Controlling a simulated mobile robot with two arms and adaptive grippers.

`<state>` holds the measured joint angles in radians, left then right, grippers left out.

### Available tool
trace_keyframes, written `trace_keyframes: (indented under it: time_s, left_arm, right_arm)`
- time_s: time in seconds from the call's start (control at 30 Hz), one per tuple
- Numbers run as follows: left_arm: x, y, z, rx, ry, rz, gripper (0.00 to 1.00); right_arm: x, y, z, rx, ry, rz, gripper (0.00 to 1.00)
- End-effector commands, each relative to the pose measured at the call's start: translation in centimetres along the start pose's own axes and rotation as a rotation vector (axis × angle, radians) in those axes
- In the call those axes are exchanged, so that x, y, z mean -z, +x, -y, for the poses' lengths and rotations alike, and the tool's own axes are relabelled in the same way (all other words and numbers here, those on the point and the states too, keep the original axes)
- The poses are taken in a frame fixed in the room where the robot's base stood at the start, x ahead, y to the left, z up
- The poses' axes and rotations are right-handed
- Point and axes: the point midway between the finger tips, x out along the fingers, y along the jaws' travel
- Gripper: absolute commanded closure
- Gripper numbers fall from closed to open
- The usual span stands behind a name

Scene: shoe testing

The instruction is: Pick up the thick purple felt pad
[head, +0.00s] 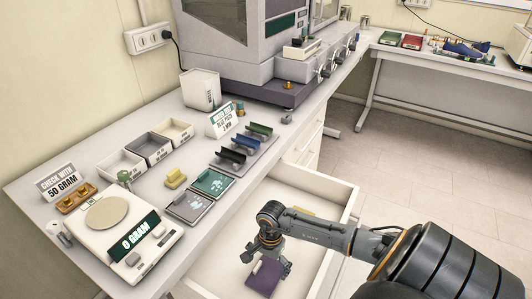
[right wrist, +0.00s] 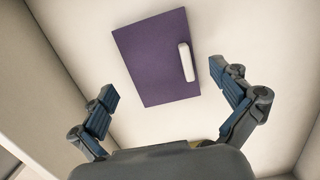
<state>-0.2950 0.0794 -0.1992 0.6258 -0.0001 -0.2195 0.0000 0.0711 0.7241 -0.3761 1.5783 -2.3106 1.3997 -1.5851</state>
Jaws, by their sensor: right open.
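The purple felt pad (head: 264,276) lies flat on the floor of the open drawer in the head view. In the right wrist view the pad (right wrist: 151,62) is a dark purple rectangle with a short white bar (right wrist: 187,62) near its right edge. My right gripper (head: 268,262) is inside the drawer area, just above the pad. In the right wrist view its two blue-padded fingers (right wrist: 168,97) are spread wide, with the pad ahead of and between them, and nothing is held. My left gripper is not in view.
The drawer's pale walls (head: 345,190) surround the pad and my right gripper. The bench above holds a scale (head: 118,245), small trays (head: 121,165) and colored holders (head: 232,158).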

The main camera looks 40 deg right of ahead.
Motion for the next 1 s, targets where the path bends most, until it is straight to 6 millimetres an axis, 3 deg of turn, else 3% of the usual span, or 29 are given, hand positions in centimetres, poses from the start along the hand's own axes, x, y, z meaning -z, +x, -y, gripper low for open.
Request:
trace_keyframes:
  time_s: [0.2, 0.43, 0.7, 1.0]
  left_arm:
    - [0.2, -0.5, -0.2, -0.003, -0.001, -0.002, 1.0]
    - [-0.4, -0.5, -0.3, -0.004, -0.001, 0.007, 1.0]
    - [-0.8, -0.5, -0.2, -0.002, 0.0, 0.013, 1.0]
    - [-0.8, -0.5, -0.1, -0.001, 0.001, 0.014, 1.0]
  right_arm:
    - [0.0, 2.4, 0.0, 0.0, 0.0, 0.001, 0.0]
    - [0.0, 2.6, 0.0, 0.0, -0.001, -0.001, 0.0]
    - [0.0, 2.5, 0.0, 0.0, -0.001, -0.001, 0.48]
    - [0.1, 2.2, 0.0, 0.001, -0.001, -0.002, 0.48]
